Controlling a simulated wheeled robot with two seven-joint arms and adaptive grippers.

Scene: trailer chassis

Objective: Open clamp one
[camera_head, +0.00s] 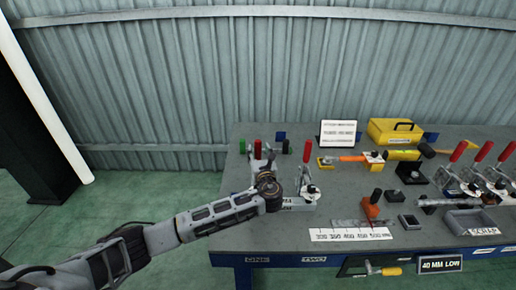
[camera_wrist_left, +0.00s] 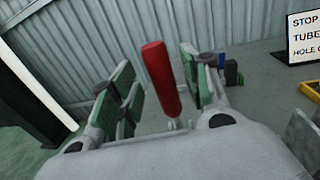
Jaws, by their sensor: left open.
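My left gripper (camera_head: 264,158) is over the left end of the grey workbench (camera_head: 345,210), above the front-edge label ONE (camera_head: 257,260). In the left wrist view its green-padded fingers (camera_wrist_left: 160,92) are open, with a red handle (camera_wrist_left: 162,80) standing tilted between them. The handle does not look gripped; whether a pad touches it is unclear. In the head view my gripper and wrist hide most of the clamp at that place. A second clamp (camera_head: 308,190) with an upright red handle (camera_head: 307,150) stands just right, above label TWO (camera_head: 314,260). My right gripper is not in view.
Small green and blue blocks (camera_head: 280,135) stand behind the gripper. A white sign (camera_head: 338,133), a yellow case (camera_head: 395,131), an orange-handled tool (camera_head: 352,157) and several red-handled clamps (camera_head: 480,150) fill the bench to the right. Green floor is free at left.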

